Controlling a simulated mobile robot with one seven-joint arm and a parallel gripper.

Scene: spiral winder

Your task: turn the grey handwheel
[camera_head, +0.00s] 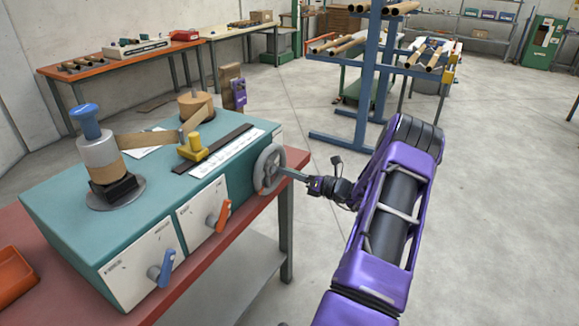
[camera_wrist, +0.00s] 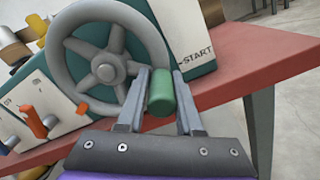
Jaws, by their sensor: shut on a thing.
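The grey handwheel (camera_head: 260,168) is on the right end of the teal winder. In the wrist view the spoked handwheel (camera_wrist: 107,68) fills the upper left, with a green handle (camera_wrist: 161,92) at the right of its rim. My gripper (camera_head: 288,173) reaches the wheel from the right. In the wrist view my gripper (camera_wrist: 160,98) has one finger on each side of the green handle and is shut on it. The green handle cannot be made out in the head view.
The winder (camera_head: 75,222) stands on a red-topped bench (camera_head: 296,158). It carries an orange lever (camera_head: 222,214), a blue lever (camera_head: 163,268) and a yellow-knobbed guide (camera_head: 193,149). A blue rack (camera_head: 372,75) stands behind. The floor right of my arm is clear.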

